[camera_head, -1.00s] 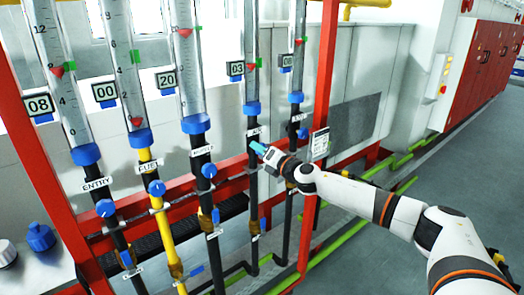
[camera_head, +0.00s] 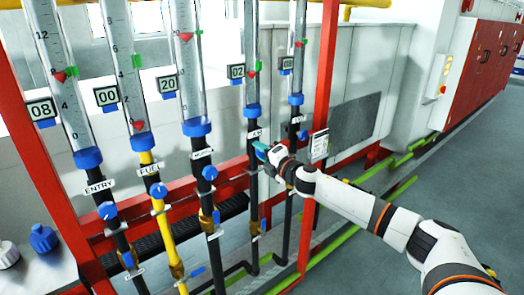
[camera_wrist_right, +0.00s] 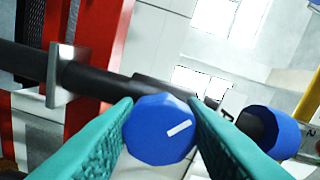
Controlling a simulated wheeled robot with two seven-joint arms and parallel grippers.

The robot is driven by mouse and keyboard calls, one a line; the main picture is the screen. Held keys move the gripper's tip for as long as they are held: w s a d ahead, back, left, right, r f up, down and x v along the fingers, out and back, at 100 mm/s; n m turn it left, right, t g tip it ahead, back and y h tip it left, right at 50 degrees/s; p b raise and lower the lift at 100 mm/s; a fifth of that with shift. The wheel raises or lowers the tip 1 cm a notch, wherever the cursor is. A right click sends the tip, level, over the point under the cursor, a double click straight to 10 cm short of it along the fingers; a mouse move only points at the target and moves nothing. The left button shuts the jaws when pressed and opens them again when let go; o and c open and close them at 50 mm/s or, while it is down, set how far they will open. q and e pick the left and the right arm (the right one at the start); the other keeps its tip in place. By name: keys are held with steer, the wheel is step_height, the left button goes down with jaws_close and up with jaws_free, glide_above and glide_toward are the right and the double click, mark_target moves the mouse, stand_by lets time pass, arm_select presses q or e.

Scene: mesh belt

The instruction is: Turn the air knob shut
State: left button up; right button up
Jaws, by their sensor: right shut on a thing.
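My right gripper (camera_head: 262,151) reaches the black air pipe, fourth tube from the left, just below its label (camera_head: 255,133). In the right wrist view the teal fingers (camera_wrist_right: 160,108) are closed on both sides of the blue air knob (camera_wrist_right: 157,134). The knob is faceted, with a white line slanting up to the right. The air display (camera_head: 237,72) reads 02, beside a red float (camera_head: 250,73) and a green marker (camera_head: 259,65). My left gripper is out of view.
Other blue knobs sit on the neighbouring pipes: entry (camera_head: 107,210), fuel (camera_head: 158,190), the third pipe (camera_head: 209,172) and the far right one (camera_head: 303,135). A red post (camera_head: 323,90) stands just right of the gripper. Open floor lies to the right.

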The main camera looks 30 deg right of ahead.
steer(key=m+p, duration=0.1)
steer(key=m, duration=0.3)
steer(key=shift+r+m+p, duration=0.15)
steer(key=shift+m+p, duration=0.2)
steer(key=shift+m, duration=0.05)
steer(key=m+p, duration=0.2)
steer(key=m, duration=0.3)
steer(key=shift+m, duration=0.3)
steer(key=o, duration=1)
steer(key=s+d+b, duration=0.1)
steer(key=s+b, duration=0.2)
steer(key=s, duration=0.9)
steer(key=shift+b, duration=0.3)
